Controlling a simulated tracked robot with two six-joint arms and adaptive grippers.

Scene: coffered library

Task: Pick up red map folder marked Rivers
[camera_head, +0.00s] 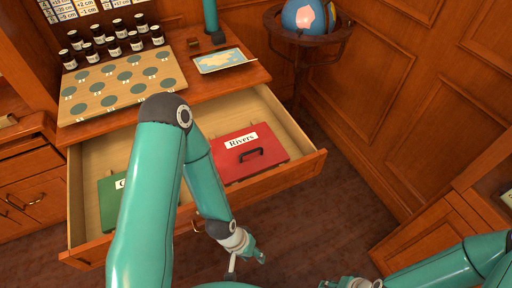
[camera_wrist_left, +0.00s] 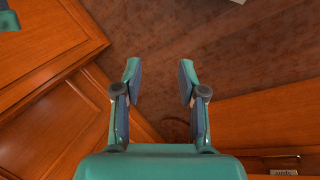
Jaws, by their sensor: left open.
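The red map folder (camera_head: 268,163) lies in the right part of the open desk drawer (camera_head: 300,140). It has a white label reading Rivers and a black handle on top. My left gripper (camera_head: 246,264) is in front of the drawer, beyond its front panel and apart from the folder. In the left wrist view the left gripper (camera_wrist_left: 158,70) is open, with nothing between its fingers and floor beyond. My right arm shows at the bottom right of the head view, but its fingers are out of frame.
A green folder (camera_head: 111,195) lies at the drawer's left, partly hidden by my left arm. On the desk stand a board with round spots (camera_head: 85,94), several dark jars (camera_head: 108,45) and a small map (camera_head: 222,61). A globe (camera_head: 303,16) stands behind right. Floor right of the drawer is clear.

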